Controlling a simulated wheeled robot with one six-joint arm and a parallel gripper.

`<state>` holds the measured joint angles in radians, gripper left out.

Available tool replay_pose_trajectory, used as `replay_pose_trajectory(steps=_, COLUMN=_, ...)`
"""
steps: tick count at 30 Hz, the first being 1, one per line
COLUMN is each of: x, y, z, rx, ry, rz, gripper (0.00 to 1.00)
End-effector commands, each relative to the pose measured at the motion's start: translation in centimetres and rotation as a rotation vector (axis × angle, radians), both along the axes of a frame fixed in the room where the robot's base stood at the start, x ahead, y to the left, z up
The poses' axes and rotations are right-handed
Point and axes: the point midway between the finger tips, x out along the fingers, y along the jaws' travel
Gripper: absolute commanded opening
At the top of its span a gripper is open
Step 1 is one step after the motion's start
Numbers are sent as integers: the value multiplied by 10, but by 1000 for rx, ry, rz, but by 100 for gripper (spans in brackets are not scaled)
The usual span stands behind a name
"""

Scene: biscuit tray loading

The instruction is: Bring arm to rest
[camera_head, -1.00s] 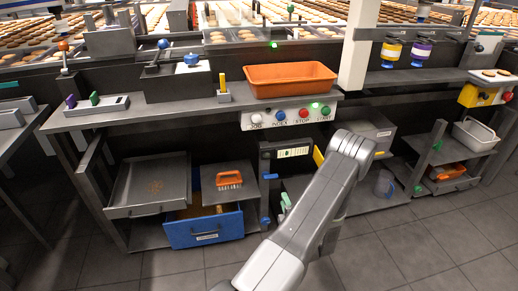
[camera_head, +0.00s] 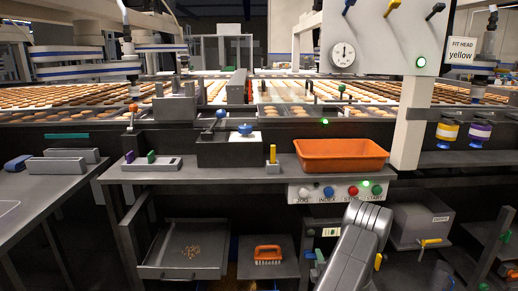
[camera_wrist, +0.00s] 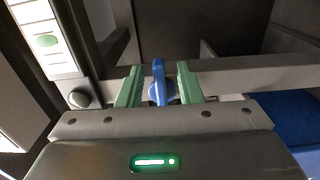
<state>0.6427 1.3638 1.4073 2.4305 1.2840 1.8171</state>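My arm (camera_head: 352,250) shows in the head view at the lower middle, in front of the workbench. My gripper (camera_wrist: 159,86) shows in the wrist view with its two green fingers apart. A blue handle (camera_wrist: 158,82) lies between the fingers in that picture, with visible gaps on both sides. It appears to be fixed to a grey bar (camera_wrist: 225,76) beyond the fingers. I cannot tell how far it is from the fingertips. The fingers seem to hold nothing.
The workbench (camera_head: 215,176) carries an orange tray (camera_head: 340,154). Buttons (camera_head: 340,192) line its front below the tray. A low shelf on the left holds a grey tray (camera_head: 150,271) with crumbs, and an orange brush (camera_head: 267,254) lies beside it. A grey bin (camera_head: 420,222) stands right of my arm.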

Motion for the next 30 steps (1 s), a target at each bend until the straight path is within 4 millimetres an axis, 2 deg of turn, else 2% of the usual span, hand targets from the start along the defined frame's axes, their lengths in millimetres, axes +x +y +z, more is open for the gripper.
replay_pose_trajectory(steps=8, x=-1, y=0, z=0, rx=0, ry=0, rz=0, gripper=33)
replay_pose_trajectory(steps=13, x=-15, y=-1, z=0, rx=9, ry=2, rz=-1, gripper=33)
replay_pose_trajectory(steps=30, x=-126, y=-6, z=1, rx=12, ry=3, rz=-4, gripper=33)
